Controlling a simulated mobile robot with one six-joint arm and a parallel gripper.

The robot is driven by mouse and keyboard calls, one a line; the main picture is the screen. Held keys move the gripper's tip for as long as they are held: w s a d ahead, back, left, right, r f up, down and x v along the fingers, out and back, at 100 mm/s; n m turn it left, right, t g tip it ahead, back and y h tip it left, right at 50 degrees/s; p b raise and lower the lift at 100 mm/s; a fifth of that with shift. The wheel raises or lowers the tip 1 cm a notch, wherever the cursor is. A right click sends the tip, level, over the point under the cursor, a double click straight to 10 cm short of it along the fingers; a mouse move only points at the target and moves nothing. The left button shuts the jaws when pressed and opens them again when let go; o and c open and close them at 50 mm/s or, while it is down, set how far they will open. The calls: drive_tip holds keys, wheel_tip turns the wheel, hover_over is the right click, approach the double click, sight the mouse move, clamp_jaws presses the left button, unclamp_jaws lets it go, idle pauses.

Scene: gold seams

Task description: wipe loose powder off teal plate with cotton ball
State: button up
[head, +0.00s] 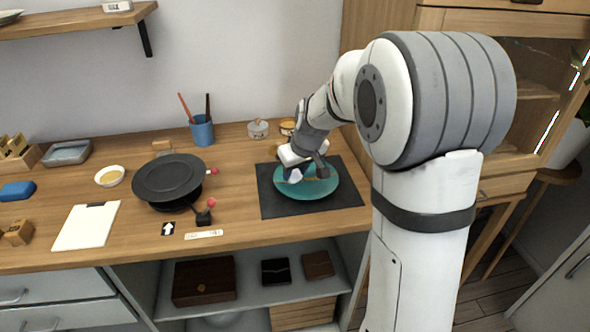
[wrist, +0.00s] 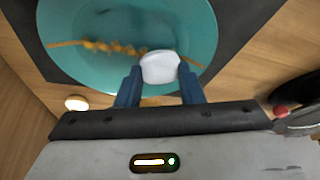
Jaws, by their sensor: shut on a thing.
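The teal plate (head: 316,188) lies on a black mat (head: 266,204) on the wooden bench; it also fills the upper part of the wrist view (wrist: 80,68). A gold-brown seam runs across the plate, with loose golden powder (wrist: 115,47) scattered along its middle. My gripper (head: 305,174) is over the plate. In the wrist view, its blue fingers (wrist: 160,84) are shut on a white cotton ball (wrist: 160,67), held at the plate's near part, beside the right end of the powder. I cannot tell whether the cotton touches the plate.
A black round turntable (head: 169,178) stands left of the mat, with a red-knobbed part (head: 211,203) near it. A blue cup (head: 202,131) with brushes and small jars (head: 258,129) stand at the back. A white clipboard (head: 87,226) lies at left. Bench between turntable and mat is mostly clear.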

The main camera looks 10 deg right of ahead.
drive_tip(key=shift+s, duration=0.55)
drive_tip(key=shift+w+f+b, duration=0.1)
drive_tip(key=shift+w+b, duration=0.5)
drive_tip(key=shift+w, duration=0.1)
drive_tip(key=shift+d, duration=0.1)
drive_tip(key=shift+s+d+b, duration=0.4)
drive_tip(key=shift+s+d, duration=0.15)
drive_tip(key=shift+d, duration=0.2)
drive_tip(key=shift+w+d, duration=0.45)
drive_tip(key=shift+d, duration=0.4)
drive_tip(key=shift+s+d+b, duration=0.5)
drive_tip(key=shift+d+b, duration=0.05)
drive_tip(key=shift+d, duration=0.3)
drive_tip(key=shift+w+d, duration=0.6)
drive_tip(key=shift+d, duration=0.15)
